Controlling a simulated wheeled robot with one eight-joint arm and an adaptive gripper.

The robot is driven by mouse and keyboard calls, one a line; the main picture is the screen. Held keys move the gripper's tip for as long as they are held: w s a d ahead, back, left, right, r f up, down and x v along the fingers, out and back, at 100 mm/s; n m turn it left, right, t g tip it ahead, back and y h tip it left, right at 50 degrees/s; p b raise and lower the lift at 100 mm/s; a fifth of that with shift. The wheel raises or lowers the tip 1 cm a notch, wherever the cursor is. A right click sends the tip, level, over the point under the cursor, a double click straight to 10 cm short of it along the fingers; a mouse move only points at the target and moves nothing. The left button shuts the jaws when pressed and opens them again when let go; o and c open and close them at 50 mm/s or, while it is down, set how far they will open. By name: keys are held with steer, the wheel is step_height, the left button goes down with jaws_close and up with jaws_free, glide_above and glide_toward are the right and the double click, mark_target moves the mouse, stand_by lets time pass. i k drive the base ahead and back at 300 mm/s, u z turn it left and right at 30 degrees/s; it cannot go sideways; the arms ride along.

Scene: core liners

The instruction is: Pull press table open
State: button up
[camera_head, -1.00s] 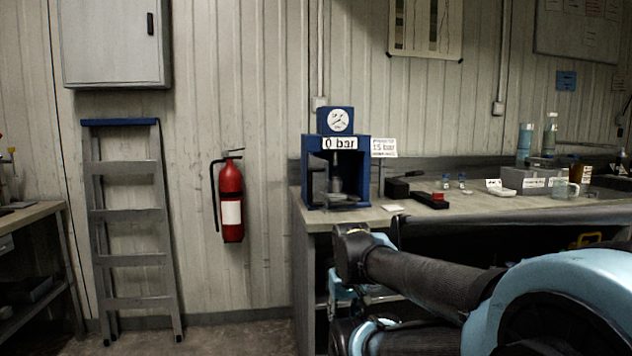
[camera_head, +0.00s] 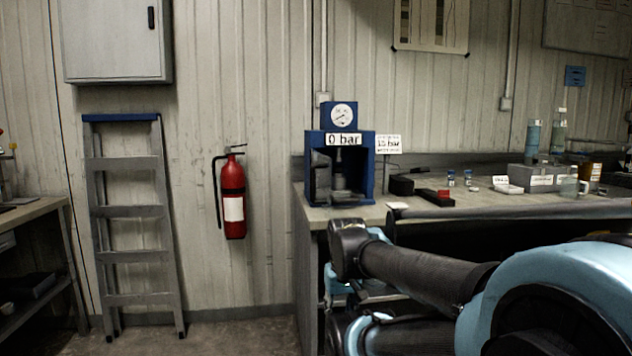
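The blue press (camera_head: 368,165) stands on the left end of the workbench (camera_head: 418,206). Its gauge box (camera_head: 342,116) and a "0 bar" label (camera_head: 344,140) are on top. Inside its open front I see a dark vertical part and a ram over a grey base, the press table (camera_head: 343,197). How far out the table sits is too small to tell. My arm reaches in from the lower right, below and in front of the bench edge. My gripper's fingers cannot be made out; they are hidden or out of view.
A black block with a red top (camera_head: 440,196), small bottles and a grey bin (camera_head: 538,178) stand on the bench right of the press. A "15 bar" sign (camera_head: 388,144) is beside the press. A fire extinguisher (camera_head: 232,190) and ladder (camera_head: 130,235) are left. Floor is clear there.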

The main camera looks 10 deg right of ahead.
mark_target(354, 196)
steer(key=u, duration=0.8)
steer(key=k, duration=1.1)
steer(key=z, duration=0.85)
steer(key=i, duration=1)
steer(key=u, duration=0.05)
